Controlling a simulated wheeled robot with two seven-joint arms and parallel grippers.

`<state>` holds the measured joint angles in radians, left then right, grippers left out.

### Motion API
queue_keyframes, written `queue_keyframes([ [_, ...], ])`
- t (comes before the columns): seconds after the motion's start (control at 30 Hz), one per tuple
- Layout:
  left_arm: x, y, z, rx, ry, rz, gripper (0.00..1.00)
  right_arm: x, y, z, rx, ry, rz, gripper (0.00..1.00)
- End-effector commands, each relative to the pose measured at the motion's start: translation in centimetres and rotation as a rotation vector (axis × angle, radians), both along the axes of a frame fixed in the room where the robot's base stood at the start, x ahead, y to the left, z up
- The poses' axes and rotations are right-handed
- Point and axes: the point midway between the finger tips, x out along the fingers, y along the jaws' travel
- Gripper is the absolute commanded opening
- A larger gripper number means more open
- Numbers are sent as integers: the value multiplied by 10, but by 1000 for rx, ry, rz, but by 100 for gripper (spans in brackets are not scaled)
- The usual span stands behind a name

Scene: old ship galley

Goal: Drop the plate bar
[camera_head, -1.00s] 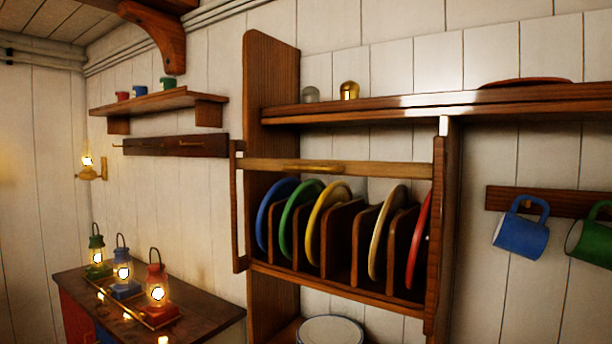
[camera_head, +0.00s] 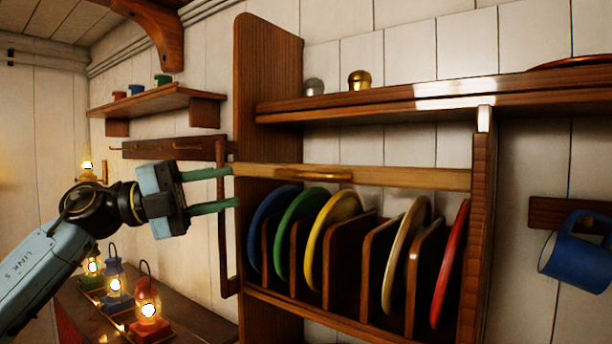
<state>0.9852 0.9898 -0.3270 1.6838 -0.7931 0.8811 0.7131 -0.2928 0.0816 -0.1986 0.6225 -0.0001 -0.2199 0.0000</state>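The plate bar (camera_head: 400,176) is a light wooden rail across the front of the plate rack, level and above the plates' tops. The rack (camera_head: 345,262) holds blue (camera_head: 268,228), green (camera_head: 292,235), yellow (camera_head: 325,240), cream (camera_head: 400,255) and red (camera_head: 449,265) plates upright in slots. My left gripper (camera_head: 234,187) is open and empty, its two green fingers pointing right, near the bar's left end in the picture. I cannot tell whether they touch the rack's left side arm. My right gripper is not in view.
Red (camera_head: 148,305), blue and green lanterns stand on a counter below my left arm. A blue mug (camera_head: 578,255) hangs at right.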

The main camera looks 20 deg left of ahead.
Motion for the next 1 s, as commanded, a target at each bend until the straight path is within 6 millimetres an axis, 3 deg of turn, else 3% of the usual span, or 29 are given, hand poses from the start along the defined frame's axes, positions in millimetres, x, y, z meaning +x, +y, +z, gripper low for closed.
queue_keyframes([
  [0.17, 1, -6, 5, 32, 1, -3, 34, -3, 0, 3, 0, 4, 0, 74],
  [0.7, 43, -99, 20, 28, 0, -6, 34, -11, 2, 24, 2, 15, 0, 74],
  [1.0, 52, -117, 21, 29, -1, -2, 34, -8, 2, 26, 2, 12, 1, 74],
])
